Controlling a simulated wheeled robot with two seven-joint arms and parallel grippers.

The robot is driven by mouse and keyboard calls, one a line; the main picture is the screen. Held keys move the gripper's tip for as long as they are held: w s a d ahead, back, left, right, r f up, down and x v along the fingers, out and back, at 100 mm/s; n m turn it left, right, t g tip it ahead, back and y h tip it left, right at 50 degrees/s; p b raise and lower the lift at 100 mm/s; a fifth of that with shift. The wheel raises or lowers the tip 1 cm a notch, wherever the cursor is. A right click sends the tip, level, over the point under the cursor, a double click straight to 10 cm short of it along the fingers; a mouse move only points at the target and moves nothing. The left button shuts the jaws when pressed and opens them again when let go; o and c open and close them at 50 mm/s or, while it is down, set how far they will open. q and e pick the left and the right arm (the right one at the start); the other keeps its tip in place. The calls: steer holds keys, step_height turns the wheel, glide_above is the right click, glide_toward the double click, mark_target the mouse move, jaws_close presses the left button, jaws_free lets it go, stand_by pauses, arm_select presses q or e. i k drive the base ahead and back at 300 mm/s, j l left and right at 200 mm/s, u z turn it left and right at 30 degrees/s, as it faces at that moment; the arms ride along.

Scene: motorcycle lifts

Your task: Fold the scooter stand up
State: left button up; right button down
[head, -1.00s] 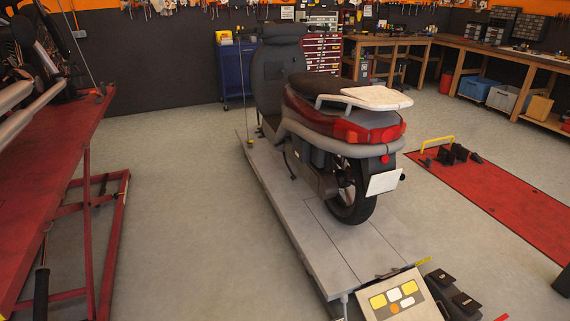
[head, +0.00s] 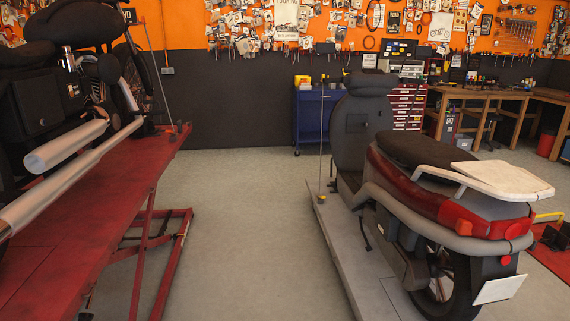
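The scooter (head: 435,190) stands at the right in the head view, seen from behind and its left side. It has a red and grey body, a dark seat and a white rear rack. It is on a low grey lift platform (head: 352,262). A small dark piece at the scooter's left side, probably the stand (head: 364,236), hangs down near the platform; I cannot tell if it touches. The lower rear wheel is cut off by the frame. Neither of my grippers is in view.
A raised red lift (head: 95,225) with a motorcycle (head: 65,95) fills the left side. Clear floor (head: 250,225) lies between the two lifts. A blue cabinet (head: 318,118), a red tool chest (head: 408,108) and workbenches (head: 475,97) line the back.

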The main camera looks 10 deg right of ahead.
mark_target(369, 248)
steer(key=i, duration=2.35)
steer(key=i+j+z, duration=0.15)
steer(key=i+z, duration=0.3)
steer(key=i, duration=0.2)
steer(key=i+j+z, duration=0.45)
steer(key=i, duration=0.2)
steer(key=i+j+z, duration=0.4)
steer(key=i+j, duration=0.15)
steer(key=i, duration=0.05)
